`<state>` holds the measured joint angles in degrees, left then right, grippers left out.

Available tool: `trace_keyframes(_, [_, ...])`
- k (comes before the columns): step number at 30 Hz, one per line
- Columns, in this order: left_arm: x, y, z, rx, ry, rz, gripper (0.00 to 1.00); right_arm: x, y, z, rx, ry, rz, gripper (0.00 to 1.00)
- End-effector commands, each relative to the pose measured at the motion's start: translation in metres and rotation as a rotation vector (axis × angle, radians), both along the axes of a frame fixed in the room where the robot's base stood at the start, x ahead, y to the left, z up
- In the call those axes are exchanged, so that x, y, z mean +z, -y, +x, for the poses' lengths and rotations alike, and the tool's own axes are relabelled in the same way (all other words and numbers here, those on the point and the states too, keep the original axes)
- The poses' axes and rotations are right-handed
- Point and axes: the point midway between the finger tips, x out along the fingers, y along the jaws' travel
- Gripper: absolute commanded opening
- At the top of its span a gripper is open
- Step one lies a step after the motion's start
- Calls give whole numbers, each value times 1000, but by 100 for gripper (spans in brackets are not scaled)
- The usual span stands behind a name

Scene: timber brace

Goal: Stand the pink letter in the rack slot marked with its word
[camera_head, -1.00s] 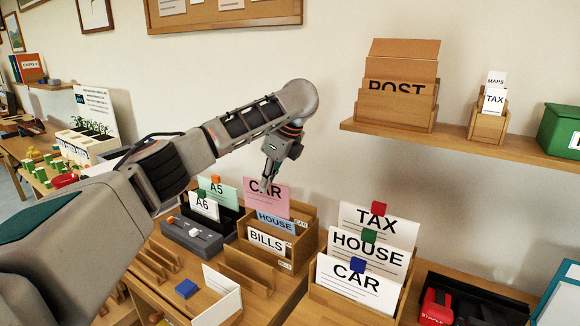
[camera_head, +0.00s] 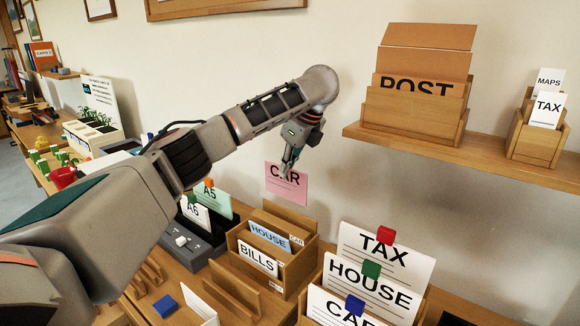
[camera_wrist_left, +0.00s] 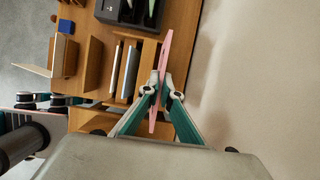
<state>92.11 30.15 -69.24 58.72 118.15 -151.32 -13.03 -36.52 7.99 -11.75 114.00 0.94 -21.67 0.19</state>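The pink letter (camera_head: 286,184), printed CAR, hangs upright in the air above the back of the wooden letter box. My left gripper (camera_head: 288,170) is shut on its top edge; the left wrist view shows the fingers (camera_wrist_left: 159,92) on either side of the pink letter (camera_wrist_left: 166,60). The wooden box (camera_head: 300,268) holds a blue HOUSE letter (camera_head: 270,237) and a white BILLS letter (camera_head: 258,261), with small labels on its dividers, one reading CAR (camera_head: 296,241). To its right, a wooden rack holds white cards marked TAX (camera_head: 384,252), HOUSE (camera_head: 372,286) and CAR (camera_head: 335,308). My right gripper is not in view.
A shelf (camera_head: 450,147) on the wall bears a POST box (camera_head: 415,110) and a small MAPS and TAX holder (camera_head: 540,140). A dark tray with A5 and A6 cards (camera_head: 195,214) stands left of the wooden box. An empty wooden stand (camera_head: 235,290) is in front.

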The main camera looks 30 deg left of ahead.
Motion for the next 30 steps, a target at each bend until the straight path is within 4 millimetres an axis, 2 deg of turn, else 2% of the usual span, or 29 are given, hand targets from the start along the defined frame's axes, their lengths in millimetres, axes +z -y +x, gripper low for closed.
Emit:
trace_keyframes(3, [0,0,0,0,0,0,0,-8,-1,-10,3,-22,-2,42])
trace_keyframes(8, [-3,0,0,0,0,0,0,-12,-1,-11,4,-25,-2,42])
trace_keyframes(19, [-39,0,1,-1,-7,0,0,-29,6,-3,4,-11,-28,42])
trace_keyframes(30, [-57,0,0,-1,-1,1,0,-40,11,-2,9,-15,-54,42])
